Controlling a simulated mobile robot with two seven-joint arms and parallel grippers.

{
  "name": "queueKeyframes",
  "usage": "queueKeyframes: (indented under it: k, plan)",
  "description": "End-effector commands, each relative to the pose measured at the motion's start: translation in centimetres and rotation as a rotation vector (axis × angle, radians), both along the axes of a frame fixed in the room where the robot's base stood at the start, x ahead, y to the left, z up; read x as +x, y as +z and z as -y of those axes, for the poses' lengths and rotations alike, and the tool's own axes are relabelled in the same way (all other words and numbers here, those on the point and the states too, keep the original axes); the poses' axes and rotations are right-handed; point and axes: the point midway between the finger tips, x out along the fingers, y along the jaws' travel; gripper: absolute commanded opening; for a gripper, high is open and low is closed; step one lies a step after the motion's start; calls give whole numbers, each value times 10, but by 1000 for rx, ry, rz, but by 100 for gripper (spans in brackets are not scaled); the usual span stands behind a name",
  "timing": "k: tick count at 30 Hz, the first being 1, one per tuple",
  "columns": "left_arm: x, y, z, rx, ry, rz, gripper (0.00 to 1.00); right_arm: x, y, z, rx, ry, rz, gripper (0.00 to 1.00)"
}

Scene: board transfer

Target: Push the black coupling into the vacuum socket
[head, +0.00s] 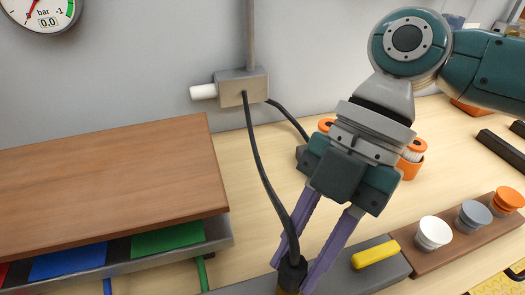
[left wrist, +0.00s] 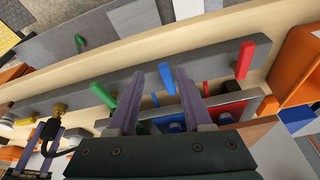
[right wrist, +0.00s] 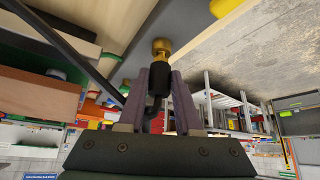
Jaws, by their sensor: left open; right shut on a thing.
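My right gripper (head: 292,270) is shut on the black coupling (head: 291,274), low in the head view, with a black hose rising from it. In the right wrist view the coupling (right wrist: 155,80) is between the purple fingers. A brass fitting (right wrist: 161,47), apparently the vacuum socket, is straight in line with its end. The two look close together or touching; I cannot tell whether the coupling is seated.
The hose runs up to a grey wall box (head: 242,90). A brown board (head: 110,180) lies over blue and green pieces at left. A yellow handle (head: 375,252) lies on the grey bar (head: 335,275), beside a brown rack (head: 460,240) with white, grey and orange knobs.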

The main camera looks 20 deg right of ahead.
Motion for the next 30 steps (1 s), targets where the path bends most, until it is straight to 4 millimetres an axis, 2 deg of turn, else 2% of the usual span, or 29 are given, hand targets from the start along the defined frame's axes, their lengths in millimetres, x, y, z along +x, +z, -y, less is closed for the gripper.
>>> queueKeyframes:
  k: [14, 15, 23, 30]
  plan:
    - [0, -10, -1, 4, -3, 1, 50, 0, -12, 0, -1, -1, 0, 0]
    - [0, -9, -1, 5, -4, 0, 50, 0, -11, 0, -1, -1, 0, 38]
    - [0, -9, -3, 11, -7, 1, 50, 0, -10, 0, 0, 0, 0, 67]
    - [0, -9, -3, 11, -7, 1, 50, 0, -10, 0, 0, 0, 0, 68]
